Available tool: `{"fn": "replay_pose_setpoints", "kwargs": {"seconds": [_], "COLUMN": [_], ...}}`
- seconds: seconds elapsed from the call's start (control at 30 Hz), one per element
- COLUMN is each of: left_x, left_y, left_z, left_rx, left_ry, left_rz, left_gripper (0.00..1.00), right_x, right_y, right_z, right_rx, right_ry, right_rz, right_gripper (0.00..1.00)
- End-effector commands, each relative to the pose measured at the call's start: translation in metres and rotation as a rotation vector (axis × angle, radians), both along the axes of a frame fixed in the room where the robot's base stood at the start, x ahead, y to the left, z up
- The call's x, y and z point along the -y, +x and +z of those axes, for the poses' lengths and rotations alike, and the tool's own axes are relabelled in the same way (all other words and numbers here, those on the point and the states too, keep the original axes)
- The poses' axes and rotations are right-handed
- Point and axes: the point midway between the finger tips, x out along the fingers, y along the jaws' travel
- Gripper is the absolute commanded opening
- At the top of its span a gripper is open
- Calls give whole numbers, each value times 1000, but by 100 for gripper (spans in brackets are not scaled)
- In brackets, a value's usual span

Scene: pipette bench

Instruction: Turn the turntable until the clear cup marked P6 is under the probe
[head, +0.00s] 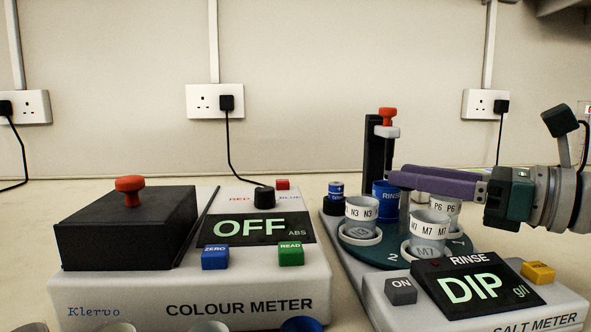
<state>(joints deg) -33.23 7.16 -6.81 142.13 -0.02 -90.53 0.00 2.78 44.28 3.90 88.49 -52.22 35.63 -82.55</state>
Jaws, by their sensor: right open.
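The dark green turntable (378,257) sits on the salt meter at the right. The clear cup marked P6 (440,207) stands at its right rear, partly behind the cup marked M7 (429,231). The cup marked N3 (361,214) stands at the left, and the blue RINSE cup (384,199) at the back. The probe's grey head (386,132), with a red knob, is on a black post above the RINSE cup; its lower end is hard to make out. My right gripper (393,177) is open, its purple fingers reaching left above the turntable, near the RINSE cup's rim. My left gripper is out of view.
The salt meter's display (474,288) reads DIP, with RINSE above it, between a grey ON button (401,291) and a yellow button (538,272). The colour meter (190,290), its display reading OFF, stands at the left. Small blue pots (335,196) stand behind the turntable's left side.

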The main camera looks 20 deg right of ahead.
Motion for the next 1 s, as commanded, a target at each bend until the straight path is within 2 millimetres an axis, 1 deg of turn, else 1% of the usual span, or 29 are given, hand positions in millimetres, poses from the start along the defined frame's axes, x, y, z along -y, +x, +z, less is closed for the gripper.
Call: {"fn": "replay_pose_setpoints", "kwargs": {"seconds": [0.03,0.1,0.3,0.43,0.67,0.77,1.0], "left_x": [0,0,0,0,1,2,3], "left_y": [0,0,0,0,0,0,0], "left_z": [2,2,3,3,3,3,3], "left_rx": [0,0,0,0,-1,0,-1], "left_ry": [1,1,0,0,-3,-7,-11], "left_rz": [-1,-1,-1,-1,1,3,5], "left_gripper": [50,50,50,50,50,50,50], "right_x": [-4,-10,-20,-23,-24,-23,-23], "right_y": [8,17,34,38,38,38,38], "right_z": [2,2,0,0,-1,-1,-1], "right_rx": [3,2,1,-1,-2,-2,-2], "right_ry": [4,2,3,3,3,3,3], "right_rz": [-1,0,-2,-1,-1,-1,-1], "right_gripper": [48,48,48,48,48,39,12]}}
